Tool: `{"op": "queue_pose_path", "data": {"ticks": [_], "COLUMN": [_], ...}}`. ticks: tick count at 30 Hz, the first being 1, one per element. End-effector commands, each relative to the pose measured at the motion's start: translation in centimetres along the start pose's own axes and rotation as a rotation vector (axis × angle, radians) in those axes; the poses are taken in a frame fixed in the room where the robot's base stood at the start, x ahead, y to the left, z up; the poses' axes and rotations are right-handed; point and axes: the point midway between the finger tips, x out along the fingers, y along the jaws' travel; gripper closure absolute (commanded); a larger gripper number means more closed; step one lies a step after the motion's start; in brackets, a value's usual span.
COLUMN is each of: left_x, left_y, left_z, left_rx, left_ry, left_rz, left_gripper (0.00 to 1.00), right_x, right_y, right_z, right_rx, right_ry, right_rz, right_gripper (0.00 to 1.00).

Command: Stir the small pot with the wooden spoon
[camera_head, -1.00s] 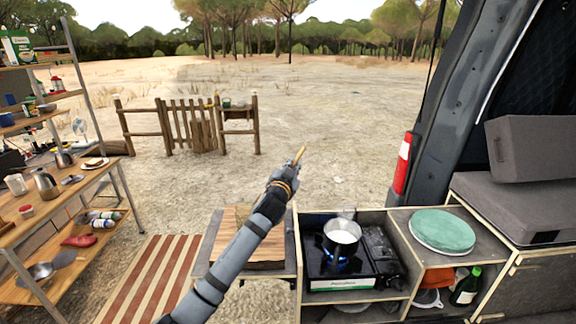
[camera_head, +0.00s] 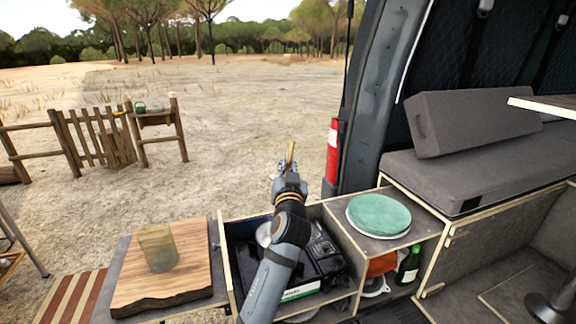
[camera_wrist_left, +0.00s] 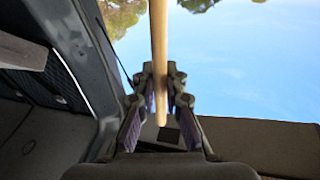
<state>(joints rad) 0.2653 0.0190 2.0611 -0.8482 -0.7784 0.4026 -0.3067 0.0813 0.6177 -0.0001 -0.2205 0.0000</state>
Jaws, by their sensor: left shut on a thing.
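The wooden spoon (camera_head: 291,152) is in my left gripper (camera_head: 289,168), which is shut on it. The spoon points up and away above the kitchen unit, and only a short part shows in the head view. In the left wrist view its pale handle (camera_wrist_left: 158,50) runs between the fingers of the left gripper (camera_wrist_left: 160,80), with its end near the palm. The small pot (camera_head: 264,235) sits on the black stove (camera_head: 243,262). My left arm hides most of the pot, and its contents cannot be seen. My right gripper is not in view.
A wooden board (camera_head: 190,275) with a see-through tumbler (camera_head: 158,248) lies left of the stove. A round green lid-like disc (camera_head: 379,216) lies on the counter to the right. A green bottle (camera_head: 408,265) stands in the shelf below. The van pillar (camera_head: 360,100) rises behind.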

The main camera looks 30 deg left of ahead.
Motion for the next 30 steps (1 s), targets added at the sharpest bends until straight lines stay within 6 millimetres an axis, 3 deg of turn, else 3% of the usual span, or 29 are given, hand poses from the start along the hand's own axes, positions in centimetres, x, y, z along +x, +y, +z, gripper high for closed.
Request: {"op": "queue_pose_path", "data": {"ticks": [16, 30], "left_x": [-1.1, -1.6], "left_y": [2.4, 2.4], "left_z": [4.4, 8.8], "left_rx": [0.0, 0.002], "left_ry": [-0.001, -0.001], "left_rz": [0.002, 0.002], "left_gripper": [1.0, 1.0], "right_x": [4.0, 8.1], "right_y": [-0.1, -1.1], "right_z": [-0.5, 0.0], "right_rx": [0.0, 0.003], "right_ry": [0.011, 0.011], "right_rz": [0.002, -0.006], "right_gripper": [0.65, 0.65]}}
